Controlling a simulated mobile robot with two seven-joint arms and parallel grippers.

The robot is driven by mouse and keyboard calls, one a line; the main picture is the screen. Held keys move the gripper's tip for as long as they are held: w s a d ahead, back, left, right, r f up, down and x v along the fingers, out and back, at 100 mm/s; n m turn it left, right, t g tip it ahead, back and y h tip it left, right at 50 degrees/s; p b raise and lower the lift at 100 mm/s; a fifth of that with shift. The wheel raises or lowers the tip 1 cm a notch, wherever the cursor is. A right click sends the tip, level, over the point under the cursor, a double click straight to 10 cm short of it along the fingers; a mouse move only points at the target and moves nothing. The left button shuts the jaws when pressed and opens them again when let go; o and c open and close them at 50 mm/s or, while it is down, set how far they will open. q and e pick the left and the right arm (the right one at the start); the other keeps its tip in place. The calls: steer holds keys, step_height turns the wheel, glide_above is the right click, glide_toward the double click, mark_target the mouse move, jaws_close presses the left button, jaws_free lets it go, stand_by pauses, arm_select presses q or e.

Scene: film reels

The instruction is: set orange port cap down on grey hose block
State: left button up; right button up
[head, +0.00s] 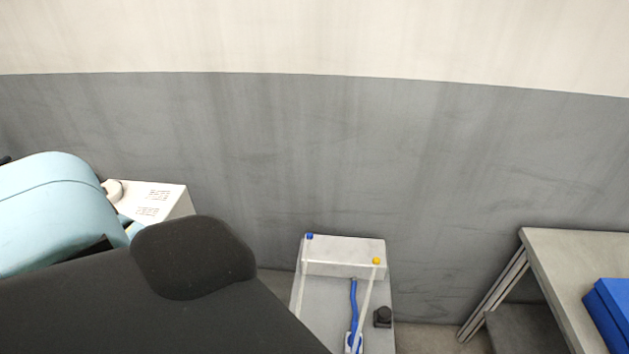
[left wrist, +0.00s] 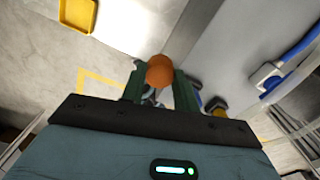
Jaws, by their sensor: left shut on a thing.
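In the left wrist view, my left gripper (left wrist: 160,82) is shut on the orange port cap (left wrist: 159,68), a round orange piece between the two dark green fingers. In the head view, a pale grey block (head: 343,266), seemingly the hose block, sits at the back of a grey stand, with a blue cap (head: 310,236) and a yellow cap (head: 376,261) near its corners. My left arm fills the lower left there and hides the gripper and the orange cap. My right gripper is in neither view.
On the stand a blue hose (head: 353,297) and a black knob (head: 383,317) lie in front of the block. A table (head: 570,245) with a blue bin (head: 610,312) stands at the right. A white box (head: 160,196) is behind my arm. A yellow tray (left wrist: 77,14) shows in the wrist view.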

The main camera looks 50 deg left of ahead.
arm_select(q)
steer(key=w+d+f, duration=0.1)
steer(key=w+d, duration=0.1)
steer(key=w, duration=1.3)
steer(key=shift+d+f, duration=0.2)
steer(key=shift+d, duration=0.1)
steer(key=shift+w+f, duration=0.2)
steer(key=shift+f, duration=0.7)
steer(key=shift+w+f, duration=0.2)
steer(key=shift+f, duration=0.7)
steer(key=shift+f, duration=0.15)
steer(key=o, duration=0.9)
steer(key=shift+o, duration=0.2)
step_height(320, 180, up, 12)
steer(key=p, duration=0.1)
